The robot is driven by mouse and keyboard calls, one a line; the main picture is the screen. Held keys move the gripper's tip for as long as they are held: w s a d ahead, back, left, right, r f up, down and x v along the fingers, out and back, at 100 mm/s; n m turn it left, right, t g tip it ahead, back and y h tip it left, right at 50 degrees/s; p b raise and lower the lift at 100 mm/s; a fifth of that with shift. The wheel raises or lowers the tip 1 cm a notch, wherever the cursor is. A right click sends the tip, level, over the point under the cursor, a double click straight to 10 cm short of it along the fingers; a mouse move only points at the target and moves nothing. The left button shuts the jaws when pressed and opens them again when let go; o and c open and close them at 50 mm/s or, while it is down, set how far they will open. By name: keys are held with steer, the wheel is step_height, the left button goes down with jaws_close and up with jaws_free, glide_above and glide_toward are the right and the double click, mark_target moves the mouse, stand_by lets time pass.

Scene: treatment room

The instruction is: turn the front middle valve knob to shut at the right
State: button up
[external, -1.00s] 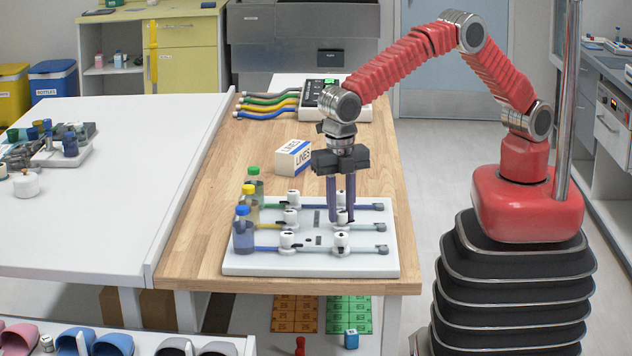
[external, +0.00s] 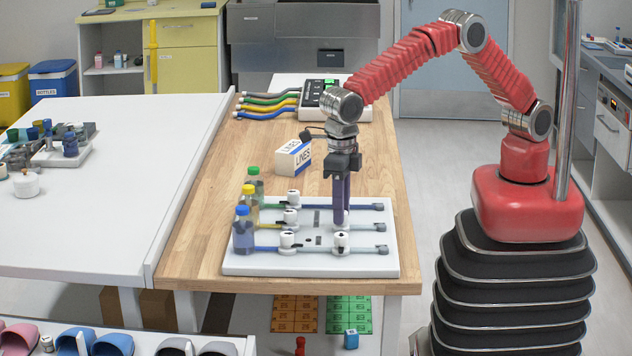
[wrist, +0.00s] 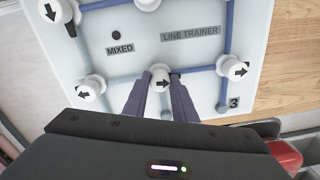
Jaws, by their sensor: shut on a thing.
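A white valve board (external: 240,264) carries two columns of white knobs with black arrows, with coloured lines between them. My gripper (external: 341,222) points straight down onto the middle knob of the column nearest my base. In the wrist view, this front middle valve knob (wrist: 160,77) sits between the two purple fingers, and my gripper (wrist: 160,85) is shut on it. Its arrow points right in that view. The neighbouring knob on the left (wrist: 91,87) has its arrow pointing left. The one on the right (wrist: 236,68) points right. In the external view my fingers mostly hide the held knob.
Bottles with blue (external: 243,236), yellow and green caps stand along the board's left edge. A white box marked LINES (external: 292,157) lies behind the board. A device with coloured hoses (external: 318,100) is at the back. Bare wooden table (external: 205,225) lies left of the board.

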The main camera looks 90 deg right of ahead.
steer(key=shift+n, duration=0.7)
steer(key=o, duration=1)
steer(key=shift+o, duration=0.2)
step_height(320, 180, up, 14)
steer(key=shift+a+f, duration=0.15)
stand_by(0.3)
